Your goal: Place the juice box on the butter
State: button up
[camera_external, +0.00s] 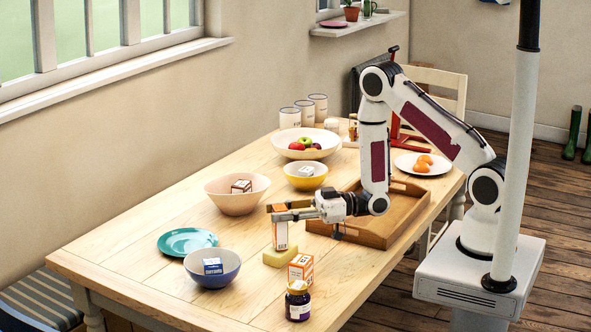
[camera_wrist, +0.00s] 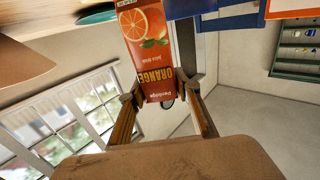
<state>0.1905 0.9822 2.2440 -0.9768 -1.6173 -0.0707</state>
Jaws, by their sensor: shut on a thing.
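The juice box (camera_external: 281,236) is an upright orange and white carton. In the wrist view the juice box (camera_wrist: 147,45) shows an orange picture and the word ORANGE, with a finger on each side. My gripper (camera_external: 275,212) is shut on its upper part. The butter (camera_external: 281,257) is a pale yellow block on the table, directly under the juice box. The box's bottom is at or very near the butter's top; I cannot tell whether they touch.
A second orange and white carton (camera_external: 301,268) and a dark jar (camera_external: 298,301) stand close in front. A blue bowl (camera_external: 212,275) and teal plate (camera_external: 173,242) are left. A wooden tray (camera_external: 399,226) is right, beneath my arm. Other bowls stand behind.

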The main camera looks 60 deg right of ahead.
jog(key=shift+f, duration=0.1)
jog(key=o, duration=1.2)
jog(key=shift+o, duration=0.2)
jog(key=v, duration=0.7)
jog(key=shift+s+d, duration=0.2)
jog(key=shift+w, duration=0.1)
dwell(0.3)
